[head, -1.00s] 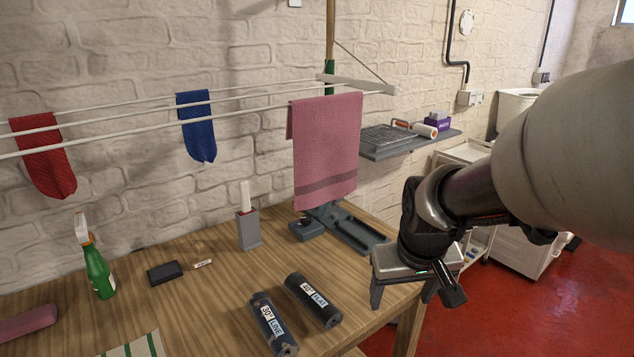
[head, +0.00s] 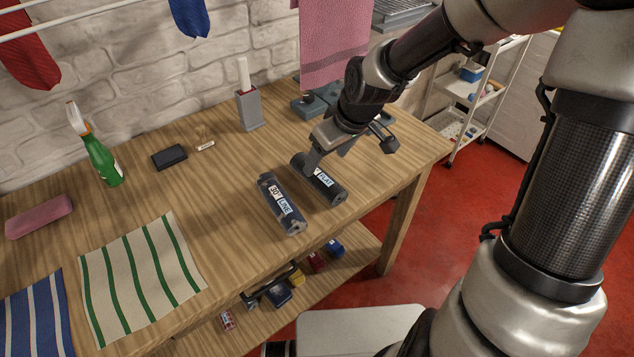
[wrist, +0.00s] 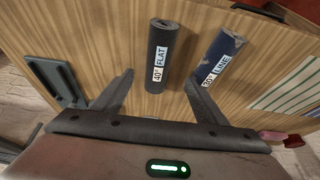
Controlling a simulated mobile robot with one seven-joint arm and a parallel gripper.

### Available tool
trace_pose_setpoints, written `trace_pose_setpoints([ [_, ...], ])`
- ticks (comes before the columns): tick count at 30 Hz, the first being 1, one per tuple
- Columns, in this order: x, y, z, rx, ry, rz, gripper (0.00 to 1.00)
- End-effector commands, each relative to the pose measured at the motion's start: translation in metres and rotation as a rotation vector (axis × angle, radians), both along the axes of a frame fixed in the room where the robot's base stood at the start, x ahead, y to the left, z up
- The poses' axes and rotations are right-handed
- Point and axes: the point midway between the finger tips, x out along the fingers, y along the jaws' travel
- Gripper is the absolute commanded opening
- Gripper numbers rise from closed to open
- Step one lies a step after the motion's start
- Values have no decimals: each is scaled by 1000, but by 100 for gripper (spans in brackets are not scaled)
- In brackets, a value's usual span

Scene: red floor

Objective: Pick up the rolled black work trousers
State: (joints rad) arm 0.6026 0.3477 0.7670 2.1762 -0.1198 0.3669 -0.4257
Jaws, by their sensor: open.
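The rolled black work trousers (head: 327,188) lie on the wooden table (head: 225,160) near its front right, with a white and blue label reading "40° FLAT" in the wrist view (wrist: 163,40). A navy roll (head: 281,206) labelled "30° LINE" lies just left of them in the head view; it also shows in the wrist view (wrist: 222,52). My gripper (head: 322,158) is open just above the black roll, partly covering its far end. In the wrist view its fingers (wrist: 158,80) are spread to either side of the black roll, with nothing held. Contact with the roll cannot be told.
A grey holder (head: 249,110) stands behind the rolls, and a pink towel (head: 333,40) hangs near my arm. A green spray bottle (head: 103,160), a dark box (head: 169,157) and a striped cloth (head: 140,280) are at left. A lower shelf holds small items.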

Motion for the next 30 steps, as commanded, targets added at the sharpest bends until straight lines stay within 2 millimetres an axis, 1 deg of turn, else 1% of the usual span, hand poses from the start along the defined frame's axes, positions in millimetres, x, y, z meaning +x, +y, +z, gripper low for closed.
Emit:
trace_pose_setpoints([
  [1, 3, 4, -14, 0, 2, 5, 66],
  [3, 6, 6, -23, 0, 3, 4, 66],
  [6, 10, 8, -32, 0, 1, 2, 66],
  [11, 13, 9, -39, -1, 1, 0, 66],
  [19, 23, 16, -77, 1, 2, 2, 66],
  [23, 27, 17, -83, 0, 1, 2, 66],
  [29, 27, 17, -83, -1, 1, 0, 66],
  [30, 27, 17, -83, -1, 1, 0, 63],
])
